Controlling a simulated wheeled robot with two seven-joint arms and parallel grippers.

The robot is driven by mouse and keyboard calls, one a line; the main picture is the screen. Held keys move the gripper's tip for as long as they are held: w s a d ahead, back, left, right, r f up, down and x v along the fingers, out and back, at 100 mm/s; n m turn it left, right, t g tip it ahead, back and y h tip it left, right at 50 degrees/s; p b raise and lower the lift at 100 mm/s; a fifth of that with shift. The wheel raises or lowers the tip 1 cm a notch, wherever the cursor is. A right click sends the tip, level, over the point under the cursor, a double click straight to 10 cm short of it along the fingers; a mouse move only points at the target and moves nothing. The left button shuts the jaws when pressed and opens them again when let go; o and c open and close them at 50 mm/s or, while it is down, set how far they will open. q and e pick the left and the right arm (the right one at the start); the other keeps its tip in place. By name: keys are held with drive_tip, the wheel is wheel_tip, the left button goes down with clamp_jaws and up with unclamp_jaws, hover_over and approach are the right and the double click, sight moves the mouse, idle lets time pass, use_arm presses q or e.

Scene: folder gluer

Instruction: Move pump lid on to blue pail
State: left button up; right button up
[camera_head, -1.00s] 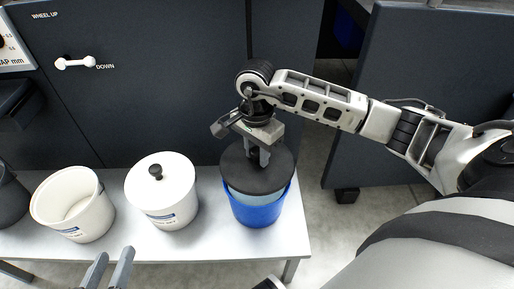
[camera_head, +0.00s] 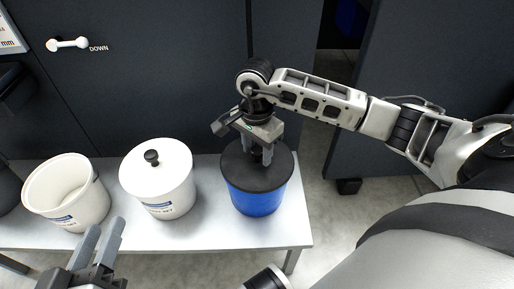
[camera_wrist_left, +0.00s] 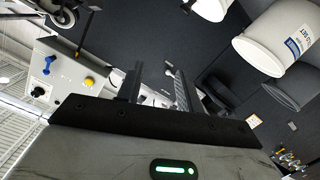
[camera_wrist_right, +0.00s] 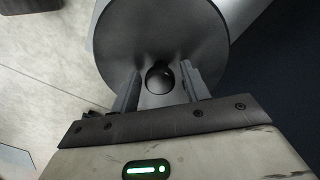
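The pump lid, a round black disc with a black knob (camera_head: 247,171), lies on the blue pail (camera_head: 256,202) and covers its opening. It looks level in the head view. The lid also fills the upper middle of the right wrist view (camera_wrist_right: 117,40). My right gripper (camera_head: 262,157) points down over the lid's middle. In the right wrist view its fingers (camera_wrist_right: 160,84) stand on either side of the knob, with a small gap on each side. My left gripper (camera_head: 99,238) is at the lower left of the head view, fingers apart and empty.
A white bench (camera_head: 215,235) carries the pail, a lidded white pail (camera_head: 166,204) and an open white pail (camera_head: 88,208). A dark pail is partly cut off at the left edge. The dark machine wall (camera_head: 170,90) stands behind the bench. Floor is clear right of the bench.

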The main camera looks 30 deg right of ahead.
drive_tip(key=shift+o, duration=0.3)
use_arm(q)
drive_tip(key=f+p, duration=0.1)
drive_tip(key=a+m+g+y+p, duration=0.1)
drive_tip(key=p, duration=0.1)
drive_tip(key=f+p, duration=0.1)
drive_tip(key=shift+s+a+f+m+g+y+p, duration=0.25)
drive_tip(key=shift+s+f+m+g+y+p, duration=0.05)
drive_tip(key=shift+s+m+g+y+p, duration=0.1)
use_arm(e)
wheel_tip(320, 180, up, 16)
drive_tip(key=shift+w, duration=0.15)
use_arm(q)
drive_tip(key=shift+w+r, duration=0.1)
drive_tip(key=shift+r, duration=0.1)
